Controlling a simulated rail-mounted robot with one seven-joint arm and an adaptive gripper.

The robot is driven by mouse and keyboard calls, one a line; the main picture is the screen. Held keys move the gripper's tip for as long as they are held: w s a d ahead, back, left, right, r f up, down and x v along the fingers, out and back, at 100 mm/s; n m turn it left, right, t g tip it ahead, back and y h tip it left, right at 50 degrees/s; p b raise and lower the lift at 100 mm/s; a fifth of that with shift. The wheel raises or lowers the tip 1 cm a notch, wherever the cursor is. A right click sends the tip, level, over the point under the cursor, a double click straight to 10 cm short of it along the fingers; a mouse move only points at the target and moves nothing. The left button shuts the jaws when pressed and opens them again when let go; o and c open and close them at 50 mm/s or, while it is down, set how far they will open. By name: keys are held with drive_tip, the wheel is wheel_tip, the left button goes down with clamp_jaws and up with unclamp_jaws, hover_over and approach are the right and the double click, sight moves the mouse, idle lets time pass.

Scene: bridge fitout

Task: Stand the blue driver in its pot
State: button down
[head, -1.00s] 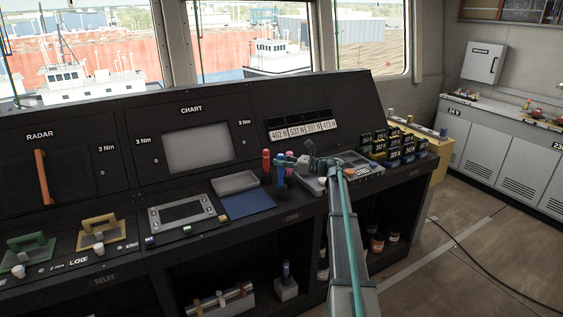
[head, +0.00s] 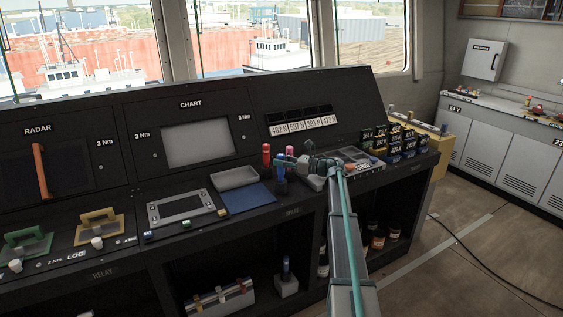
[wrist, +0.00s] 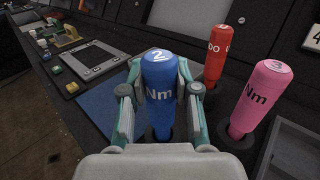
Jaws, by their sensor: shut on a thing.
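The blue driver (wrist: 158,95), marked 2 and Nm, stands upright between the fingers of my gripper (wrist: 158,88), which are shut on its handle. In the head view the blue driver (head: 280,173) shows at the left of my gripper (head: 291,166), above the console's desk. A dark round pot rim (wrist: 150,136) shows around its lower end in the wrist view. My gripper hides part of this, so I cannot tell how deep the driver sits. A red driver (wrist: 216,52) and a pink driver (wrist: 260,95) stand upright in dark pots beside it.
A blue mat (head: 248,197) and a grey tray (head: 234,179) lie to the left. Stacked dark blocks (head: 394,143) stand to the right. Another blue-handled tool (head: 286,266) stands in a grey block on the shelf below. The console's sloped panel rises behind.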

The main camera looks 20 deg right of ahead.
drive_tip(key=shift+f, duration=0.35)
idle(0.4)
drive_tip(key=c, duration=0.8)
unclamp_jaws()
drive_tip(key=shift+o, duration=0.2)
drive_tip(key=v, duration=1.2)
